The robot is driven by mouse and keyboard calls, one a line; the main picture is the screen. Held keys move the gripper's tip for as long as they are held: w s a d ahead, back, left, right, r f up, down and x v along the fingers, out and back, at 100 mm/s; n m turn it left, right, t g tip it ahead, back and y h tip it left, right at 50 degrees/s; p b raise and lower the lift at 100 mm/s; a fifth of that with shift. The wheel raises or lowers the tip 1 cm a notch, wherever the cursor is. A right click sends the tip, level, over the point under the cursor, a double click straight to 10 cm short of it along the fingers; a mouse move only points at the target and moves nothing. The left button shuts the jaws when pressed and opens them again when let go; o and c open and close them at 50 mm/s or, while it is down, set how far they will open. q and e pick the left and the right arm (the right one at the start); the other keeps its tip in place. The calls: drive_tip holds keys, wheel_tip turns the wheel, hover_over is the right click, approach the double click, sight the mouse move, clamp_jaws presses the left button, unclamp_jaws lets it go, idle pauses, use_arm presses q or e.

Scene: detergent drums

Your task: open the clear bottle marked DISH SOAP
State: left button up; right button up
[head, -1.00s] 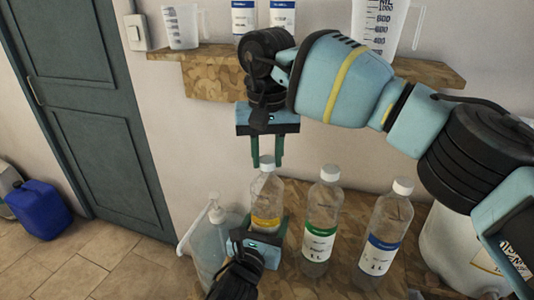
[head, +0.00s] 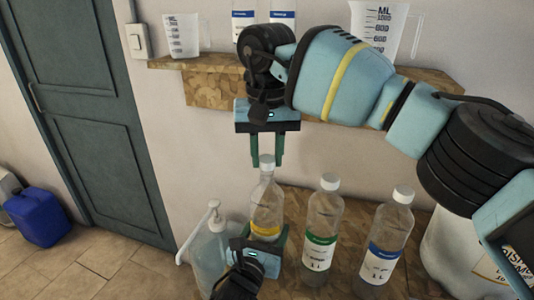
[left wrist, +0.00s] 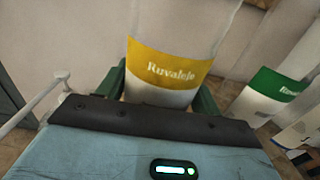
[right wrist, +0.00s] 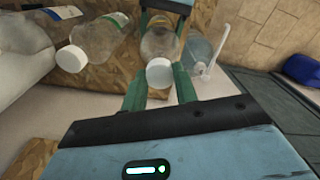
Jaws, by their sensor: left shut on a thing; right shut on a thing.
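A clear bottle with a yellow label (head: 266,212) stands at the left of a row of three on the lower counter. In the left wrist view its label (left wrist: 168,72) reads "Ruvalejo"; no DISH SOAP lettering is legible. My left gripper (head: 264,238) is shut around its lower body. My right gripper (head: 267,150) points down from above, its fingers shut on the white cap (head: 267,161). The right wrist view shows the cap (right wrist: 159,73) between the fingertips. The cap sits at the top of the neck; I cannot tell whether a gap separates them.
A green-labelled bottle (head: 321,240) and a blue-labelled bottle (head: 382,253) stand to the right. A pump bottle (head: 211,250) is close on the left. A shelf (head: 213,79) with measuring jugs is behind my right arm. A white drum (head: 452,255) stands at right.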

drive_tip(key=shift+r, duration=1.95)
use_arm(q)
drive_tip(key=o, duration=2)
drive_tip(key=shift+c, duration=0.2)
drive_tip(key=shift+s, duration=0.1)
drive_tip(key=v, duration=1.2)
use_arm(e)
drive_tip(key=shift+r, duration=0.25)
